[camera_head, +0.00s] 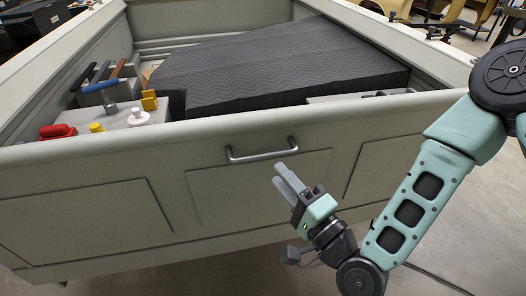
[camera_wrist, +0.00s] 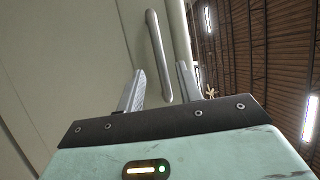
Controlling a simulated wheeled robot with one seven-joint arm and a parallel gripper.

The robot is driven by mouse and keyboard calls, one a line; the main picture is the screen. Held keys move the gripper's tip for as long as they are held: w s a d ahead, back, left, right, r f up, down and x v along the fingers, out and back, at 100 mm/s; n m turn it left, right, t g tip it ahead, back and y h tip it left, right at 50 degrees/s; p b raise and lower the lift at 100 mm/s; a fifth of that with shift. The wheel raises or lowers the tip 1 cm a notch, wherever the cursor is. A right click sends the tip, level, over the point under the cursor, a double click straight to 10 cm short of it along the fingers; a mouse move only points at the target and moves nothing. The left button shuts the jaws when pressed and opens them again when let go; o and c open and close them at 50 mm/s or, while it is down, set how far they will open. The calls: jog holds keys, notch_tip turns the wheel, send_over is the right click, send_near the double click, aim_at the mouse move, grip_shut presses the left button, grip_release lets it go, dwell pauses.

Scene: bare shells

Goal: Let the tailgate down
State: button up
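The tailgate (camera_head: 105,172) is a pale grey-green panel standing upright across the back of a truck bed. A metal bar handle (camera_head: 262,156) is fixed near its top edge, and it also shows in the wrist view (camera_wrist: 157,50), ahead of the fingers. My gripper (camera_head: 284,174) is just below and right of the handle in the head view, in front of the panel. In the wrist view its two fingers (camera_wrist: 160,85) are apart with nothing between them. The handle lies beyond the fingertips and I see no contact.
The bed holds a dark ridged slab (camera_head: 290,65) and a grey box of tools (camera_head: 130,118) at left, with red, yellow and white items. Side walls bound the bed. Concrete floor (camera_head: 215,272) shows clear below the tailgate.

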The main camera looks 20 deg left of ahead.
aim_at(263, 154)
jog(key=p+x, duration=0.2)
jog(key=x, duration=0.5)
jog(key=shift+a, duration=0.15)
jog(key=shift+f, duration=0.1)
grip_shut()
